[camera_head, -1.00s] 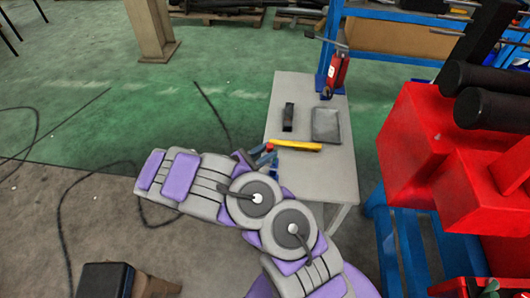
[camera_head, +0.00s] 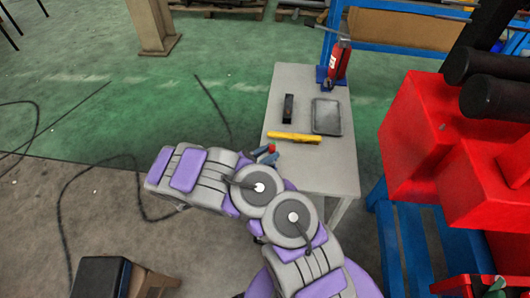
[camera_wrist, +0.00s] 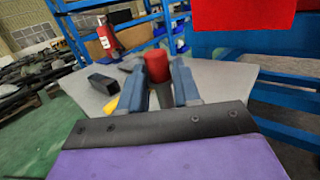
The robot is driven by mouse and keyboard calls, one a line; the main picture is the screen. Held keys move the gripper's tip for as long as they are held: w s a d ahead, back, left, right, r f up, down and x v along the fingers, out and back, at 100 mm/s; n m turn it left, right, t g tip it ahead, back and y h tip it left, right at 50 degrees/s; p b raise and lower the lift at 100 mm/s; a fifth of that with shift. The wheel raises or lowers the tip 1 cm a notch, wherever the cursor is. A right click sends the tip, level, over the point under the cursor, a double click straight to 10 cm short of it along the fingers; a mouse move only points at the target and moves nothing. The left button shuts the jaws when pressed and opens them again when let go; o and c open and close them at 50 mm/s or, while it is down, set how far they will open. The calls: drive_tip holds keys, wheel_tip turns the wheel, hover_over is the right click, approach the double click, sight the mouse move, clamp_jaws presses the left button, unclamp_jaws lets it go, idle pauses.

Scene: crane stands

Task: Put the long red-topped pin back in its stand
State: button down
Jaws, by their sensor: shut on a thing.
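My gripper (camera_wrist: 158,72) is shut on the red-topped pin (camera_wrist: 156,63). Its red cap shows between the two blue-grey fingers, with a dark shaft below it in the wrist view. In the head view my gripper (camera_head: 266,154) is small, at the near left edge of the grey table, and the red cap (camera_head: 272,148) shows at its tips. The pin's lower end is hidden by the gripper. A small black block (camera_head: 288,108) stands on the table beyond the gripper; it also shows left of the pin in the wrist view (camera_wrist: 103,84). I cannot tell whether it is the stand.
The grey table (camera_head: 330,175) also bears a yellow bar (camera_head: 294,137) close to the gripper, a dark shallow tray (camera_head: 327,116) and a red extinguisher (camera_head: 338,63) at the back. Red crates (camera_head: 415,130) on a blue frame stand to the right. The table's near part is clear.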

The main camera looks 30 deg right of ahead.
drive_tip(key=shift+d, duration=0.2)
drive_tip(key=shift+a, duration=0.75)
drive_tip(key=shift+d, duration=0.75)
drive_tip(key=shift+a, duration=0.1)
drive_tip(key=shift+a, duration=0.45)
drive_tip(key=shift+a+m+g, duration=0.15)
drive_tip(key=shift+m+g, duration=0.15)
drive_tip(key=shift+g, duration=0.2)
drive_tip(key=shift+d, duration=0.25)
